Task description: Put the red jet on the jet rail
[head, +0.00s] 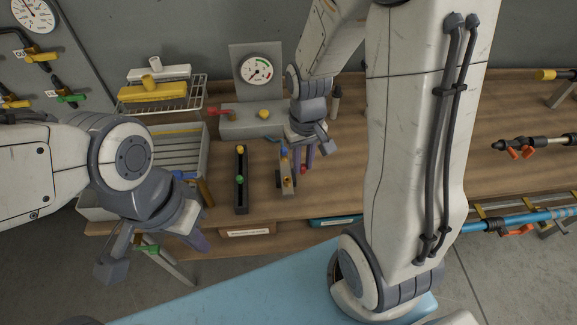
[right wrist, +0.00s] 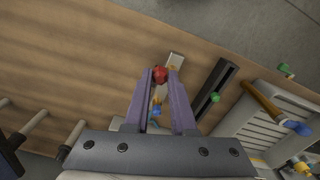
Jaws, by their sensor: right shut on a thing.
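The red jet (right wrist: 160,73) sits between the fingertips of my right gripper (right wrist: 159,76), which is shut on it. In the head view this gripper (head: 305,165) is low over the bench and its fingers largely hide the jet. Just left of it there is a narrow light holder (head: 287,184) with a blue and an orange jet on it. A dark rail (head: 241,198) further left carries a yellow jet (head: 240,150) and a green jet (head: 239,180). I cannot tell which of the two is the jet rail. My left gripper (head: 152,254) is open and empty, off the bench's front left.
A grey box with a gauge (head: 256,70) stands behind the rails. A slatted grey crate (head: 180,150) and a wire rack with a yellow piece (head: 153,92) are at left.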

